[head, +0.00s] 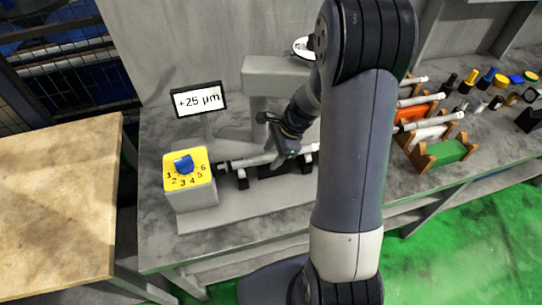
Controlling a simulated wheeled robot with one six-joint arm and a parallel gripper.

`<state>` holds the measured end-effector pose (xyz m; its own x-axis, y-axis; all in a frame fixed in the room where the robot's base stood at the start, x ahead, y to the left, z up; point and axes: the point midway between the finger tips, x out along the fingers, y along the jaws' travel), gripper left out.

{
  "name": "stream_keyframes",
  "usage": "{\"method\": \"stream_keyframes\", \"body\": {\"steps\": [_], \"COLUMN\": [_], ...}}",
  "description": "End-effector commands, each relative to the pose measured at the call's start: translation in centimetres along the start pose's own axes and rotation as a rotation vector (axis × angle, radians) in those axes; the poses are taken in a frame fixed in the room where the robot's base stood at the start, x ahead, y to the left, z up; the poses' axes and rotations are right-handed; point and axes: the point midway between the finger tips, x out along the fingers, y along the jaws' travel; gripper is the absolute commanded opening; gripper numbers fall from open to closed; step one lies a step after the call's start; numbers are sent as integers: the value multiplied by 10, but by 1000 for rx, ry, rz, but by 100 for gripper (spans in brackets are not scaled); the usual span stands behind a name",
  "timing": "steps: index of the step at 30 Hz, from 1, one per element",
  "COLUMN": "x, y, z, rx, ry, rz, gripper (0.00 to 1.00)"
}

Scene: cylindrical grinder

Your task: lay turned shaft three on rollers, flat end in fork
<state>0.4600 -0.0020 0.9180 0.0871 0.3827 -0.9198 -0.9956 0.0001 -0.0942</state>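A light grey turned shaft (250,161) lies level, or nearly so, along the dark roller support (268,170) on the grinder bed. Its left end is at a small dark part (223,167) beside the dial box, perhaps the fork; I cannot tell whether the end is inside it or which end is flat. My gripper (283,159) is down at the shaft's middle. Its fingers are too small and dark to show whether they are closed on it. My arm hides the right part of the bed. More shafts (420,99) lie on a rack (443,154) at right.
A box with a yellow dial face (186,168), numbered 1 to 6, stands left of the shaft. A display (198,100) behind it reads +25 µm. Several small coloured pieces (487,77) stand at the bench's far right. A wooden table (60,200) is at left.

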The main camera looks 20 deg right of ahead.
Motion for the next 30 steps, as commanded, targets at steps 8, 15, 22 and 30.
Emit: {"method": "stream_keyframes", "body": {"steps": [8,15,22,30], "x": [0,0,-1,-1], "y": [0,0,0,0], "z": [0,0,0,0], "rx": [0,0,0,0], "ry": [0,0,0,0], "rz": [0,0,-1,-1], "gripper": [28,8,0,0]}}
